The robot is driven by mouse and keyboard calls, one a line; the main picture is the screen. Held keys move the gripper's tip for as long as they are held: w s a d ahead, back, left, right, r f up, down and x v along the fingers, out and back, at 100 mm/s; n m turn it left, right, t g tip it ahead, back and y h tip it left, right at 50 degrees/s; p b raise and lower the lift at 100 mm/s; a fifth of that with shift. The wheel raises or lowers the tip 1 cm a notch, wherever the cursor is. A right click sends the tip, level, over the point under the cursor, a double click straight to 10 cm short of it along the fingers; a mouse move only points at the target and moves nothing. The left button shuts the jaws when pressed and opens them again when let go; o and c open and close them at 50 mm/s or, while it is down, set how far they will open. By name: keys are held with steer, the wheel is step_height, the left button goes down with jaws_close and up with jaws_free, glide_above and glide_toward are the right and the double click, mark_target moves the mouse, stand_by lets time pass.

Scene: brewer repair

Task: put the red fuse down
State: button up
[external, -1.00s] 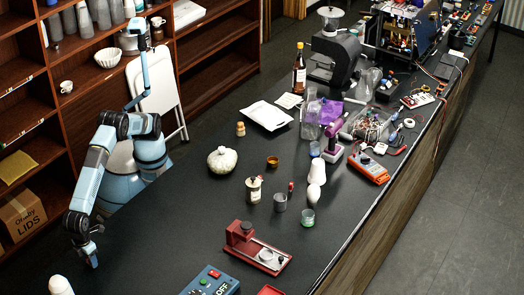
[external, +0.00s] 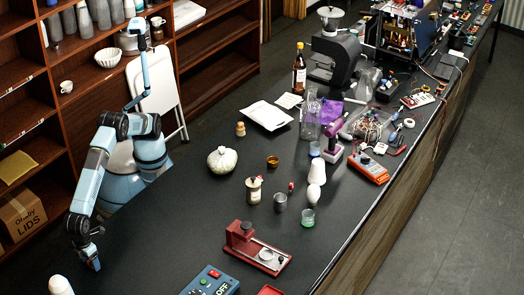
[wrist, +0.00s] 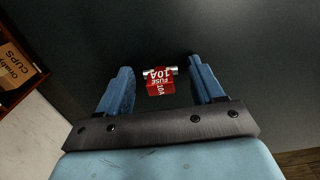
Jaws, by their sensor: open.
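The red fuse (wrist: 159,87) has metal end caps and white "10A FUSE" lettering. In the wrist view it is between the two blue fingers of my gripper (wrist: 160,66), with a gap on each side. My gripper is open. The dark counter shows behind the fuse; it appears to rest there, though contact is hard to judge. In the external view my gripper (external: 93,262) is low over the near left part of the counter, fingers pointing down. The fuse is not discernible there.
A white rounded object (external: 60,285) stands near my gripper at the lower left. A blue control box (external: 208,283) and a red device with a base plate (external: 257,250) are to the right. The counter between them and my gripper is clear.

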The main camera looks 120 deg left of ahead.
step_height(320, 180, up, 12)
stand_by(0.6)
